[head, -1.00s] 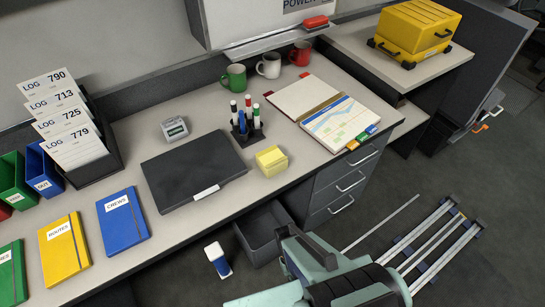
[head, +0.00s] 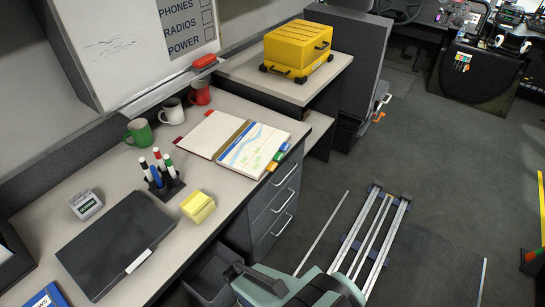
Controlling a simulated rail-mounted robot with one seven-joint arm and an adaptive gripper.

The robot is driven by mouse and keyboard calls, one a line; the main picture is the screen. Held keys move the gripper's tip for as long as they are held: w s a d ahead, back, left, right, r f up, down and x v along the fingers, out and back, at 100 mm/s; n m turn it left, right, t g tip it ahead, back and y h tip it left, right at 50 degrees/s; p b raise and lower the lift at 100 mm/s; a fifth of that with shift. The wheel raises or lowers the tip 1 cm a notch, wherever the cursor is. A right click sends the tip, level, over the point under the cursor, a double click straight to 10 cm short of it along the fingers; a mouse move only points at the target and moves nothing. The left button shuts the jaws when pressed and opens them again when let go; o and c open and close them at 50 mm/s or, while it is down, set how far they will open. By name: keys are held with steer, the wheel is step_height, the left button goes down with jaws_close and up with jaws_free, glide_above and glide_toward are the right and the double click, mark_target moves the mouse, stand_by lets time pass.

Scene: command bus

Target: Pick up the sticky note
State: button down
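The yellow sticky note block (head: 198,207) sits on the desk near its front edge, right of the dark closed laptop-like case (head: 116,247) and in front of the pen holder (head: 166,185). It stands clear, touching nothing beside it. Part of my arm shows at the bottom centre of the head view, below and in front of the desk. My gripper's fingers are not in this view.
An open binder (head: 240,143) lies right of the notes. Green (head: 138,132), white (head: 172,110) and red (head: 200,93) mugs stand behind. A yellow case (head: 298,48) is on the side cabinet. An open bin (head: 210,276) is below the desk edge. Floor rails (head: 372,240) lie at right.

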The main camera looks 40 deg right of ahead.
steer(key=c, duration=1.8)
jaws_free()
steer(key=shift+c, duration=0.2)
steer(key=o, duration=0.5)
